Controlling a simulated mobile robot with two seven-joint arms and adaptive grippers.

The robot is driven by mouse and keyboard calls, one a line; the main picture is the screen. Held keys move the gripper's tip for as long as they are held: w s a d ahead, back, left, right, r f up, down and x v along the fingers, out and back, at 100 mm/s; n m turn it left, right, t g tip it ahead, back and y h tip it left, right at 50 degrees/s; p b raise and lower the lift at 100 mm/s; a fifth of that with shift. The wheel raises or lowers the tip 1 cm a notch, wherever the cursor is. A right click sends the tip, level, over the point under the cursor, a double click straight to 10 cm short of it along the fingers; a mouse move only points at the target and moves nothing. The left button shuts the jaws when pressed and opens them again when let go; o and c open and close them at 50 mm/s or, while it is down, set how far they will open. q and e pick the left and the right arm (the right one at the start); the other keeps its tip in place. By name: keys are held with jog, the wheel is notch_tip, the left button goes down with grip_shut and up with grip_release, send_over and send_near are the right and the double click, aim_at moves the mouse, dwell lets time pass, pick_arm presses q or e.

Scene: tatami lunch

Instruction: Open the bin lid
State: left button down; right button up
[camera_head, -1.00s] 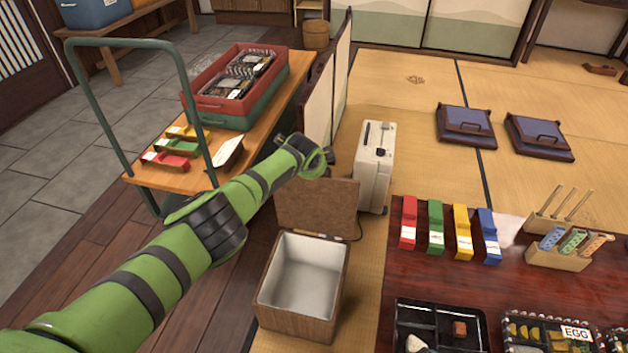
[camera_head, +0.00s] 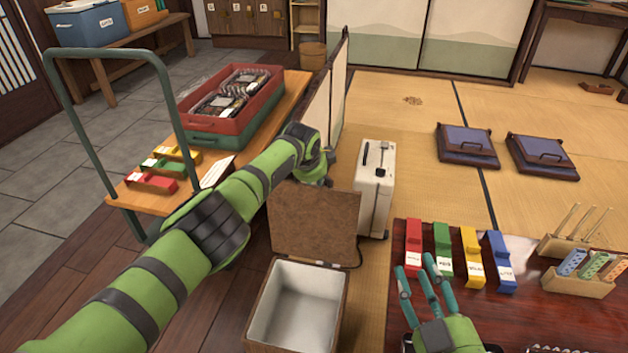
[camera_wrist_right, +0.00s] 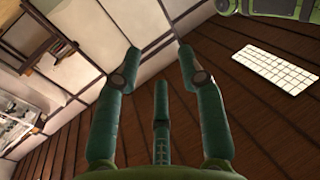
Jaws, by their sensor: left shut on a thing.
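The bin (camera_head: 270,322) is a wooden box with a pale lining, standing on the floor at the lower middle of the head view. Its brown lid (camera_head: 314,222) stands upright at the back edge, and the inside looks empty. My left arm reaches across from the left, and my left gripper (camera_head: 318,172) is at the lid's top edge, shut on it. Its fingertips are mostly hidden behind the lid. My right gripper (camera_head: 417,266) is at the lower right, over the near edge of the dark table. It is open and empty, and its spread fingers show in the right wrist view (camera_wrist_right: 160,60).
A white case (camera_head: 375,190) stands just behind the lid on the right. Colored blocks (camera_head: 456,255) and holders (camera_head: 580,275) are on the dark table (camera_head: 520,310). A cart with a red crate (camera_head: 262,110) is at the left. Tatami behind is mostly clear.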

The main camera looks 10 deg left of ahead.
pick_arm(q)
jog(key=shift+w+a+r, duration=0.2)
jog(key=shift+a, duration=0.05)
jog(key=c, duration=1.2)
grip_release()
jog(key=shift+r, duration=0.1)
jog(key=shift+o, duration=0.2)
jog(key=shift+s, duration=0.1)
jog(key=shift+d, duration=0.15)
jog(key=v, duration=1.2)
